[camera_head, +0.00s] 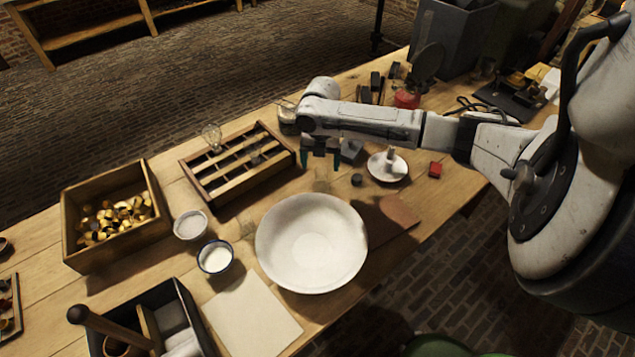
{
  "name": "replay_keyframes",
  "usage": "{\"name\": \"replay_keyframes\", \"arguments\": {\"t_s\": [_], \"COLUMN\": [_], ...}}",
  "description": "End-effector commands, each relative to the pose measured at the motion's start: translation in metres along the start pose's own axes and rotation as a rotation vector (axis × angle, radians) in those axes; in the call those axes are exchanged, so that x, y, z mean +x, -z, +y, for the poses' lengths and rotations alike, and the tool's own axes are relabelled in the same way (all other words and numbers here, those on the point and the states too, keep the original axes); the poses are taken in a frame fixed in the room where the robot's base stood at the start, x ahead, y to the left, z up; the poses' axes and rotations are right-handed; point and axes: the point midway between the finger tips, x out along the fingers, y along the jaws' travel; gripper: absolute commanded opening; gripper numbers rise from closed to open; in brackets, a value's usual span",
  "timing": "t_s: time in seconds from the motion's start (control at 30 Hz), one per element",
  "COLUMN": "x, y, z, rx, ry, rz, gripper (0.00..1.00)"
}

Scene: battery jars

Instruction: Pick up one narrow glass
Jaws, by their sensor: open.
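A faint narrow glass (322,180) stands on the wooden table just behind the big white bowl. Its outline is hard to make out. My gripper (320,160) points down above it, with its two dark green fingers apart and nothing seen between them. The fingertips appear close to the glass's top, but I cannot tell the exact height gap. A clear rounded glass piece (212,136) sits at the back left corner of the slotted wooden rack.
The white bowl (312,243) lies close in front of the gripper. The slotted rack (193,183) is to its left. A small dark cylinder (356,180) and a white dish (376,170) stand to the right. A crate of brass pieces (74,222) is far left.

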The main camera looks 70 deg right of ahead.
Motion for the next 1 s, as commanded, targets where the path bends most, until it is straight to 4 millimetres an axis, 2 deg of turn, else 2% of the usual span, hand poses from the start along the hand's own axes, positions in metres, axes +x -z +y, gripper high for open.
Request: {"name": "replay_keyframes", "arguments": {"t_s": [0.1,0.3,0.6,0.9,1.0], "x": [0.014,0.026,0.066,0.071,0.071], "y": [0.001,0.002,0.006,0.006,0.006], "z": [0.000,0.000,-0.002,-0.003,-0.003], "rx": [-0.001,0.000,-0.001,-0.002,-0.002], "ry": [0.000,0.000,0.001,0.000,0.000], "rz": [0.001,0.000,0.000,-0.001,-0.001], "gripper": [0.82,0.82,0.82,0.82,0.74]}}
